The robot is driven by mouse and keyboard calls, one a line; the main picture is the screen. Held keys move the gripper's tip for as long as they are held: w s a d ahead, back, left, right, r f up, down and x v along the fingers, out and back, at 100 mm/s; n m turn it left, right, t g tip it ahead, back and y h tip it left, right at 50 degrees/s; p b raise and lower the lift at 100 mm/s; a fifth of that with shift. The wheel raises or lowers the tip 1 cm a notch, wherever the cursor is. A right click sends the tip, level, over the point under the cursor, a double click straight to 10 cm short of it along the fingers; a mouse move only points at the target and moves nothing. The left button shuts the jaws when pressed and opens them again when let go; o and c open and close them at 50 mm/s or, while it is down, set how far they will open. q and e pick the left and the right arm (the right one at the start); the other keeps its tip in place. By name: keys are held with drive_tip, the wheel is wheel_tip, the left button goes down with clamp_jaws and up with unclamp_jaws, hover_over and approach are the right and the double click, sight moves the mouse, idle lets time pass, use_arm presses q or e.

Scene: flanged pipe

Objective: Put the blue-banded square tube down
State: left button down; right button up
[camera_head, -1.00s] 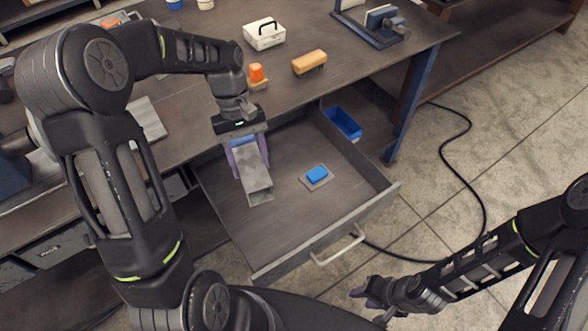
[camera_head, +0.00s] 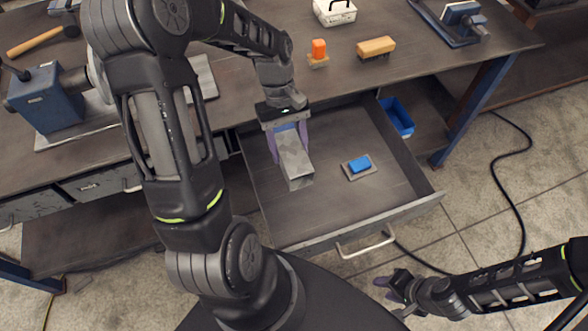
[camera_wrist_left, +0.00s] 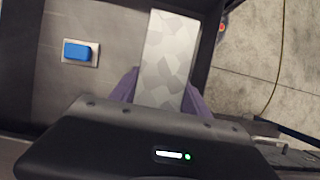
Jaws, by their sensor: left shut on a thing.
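The blue-banded square tube (camera_head: 295,160) is a grey, mottled square tube with a blue band near its upper end. My left gripper (camera_head: 288,142) is shut on that upper end, with a purple finger on each side. The tube hangs tilted over the open drawer (camera_head: 310,222); I cannot tell whether its lower end touches the drawer floor. In the left wrist view the tube (camera_wrist_left: 168,55) reaches away from between the purple fingers, and its band is hidden. My right gripper (camera_head: 392,288) is at the lower right, away from the drawer, its fingers appearing apart and empty.
A blue block on a grey plate (camera_head: 359,166) lies in the drawer, right of the tube. The drawer floor around them is clear. A blue bin (camera_head: 398,117) is beyond the drawer's right wall. The workbench (camera_head: 400,65) behind holds an orange-topped block, a brush and a vise.

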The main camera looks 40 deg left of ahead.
sight(283, 135)
use_arm(q)
wheel_tip(283, 135, down, 8)
drive_tip(key=shift+r, duration=0.15)
drive_tip(key=shift+f+p, duration=0.35)
drive_tip(key=shift+f, duration=1.65)
drive_tip(key=shift+f, duration=0.1)
drive_tip(key=shift+f, duration=0.15)
drive_tip(key=c, duration=0.5)
unclamp_jaws()
drive_tip(key=shift+r, duration=0.2)
drive_tip(key=b+v, duration=0.1)
drive_tip(key=v, duration=1.1)
drive_tip(key=shift+r, duration=0.1)
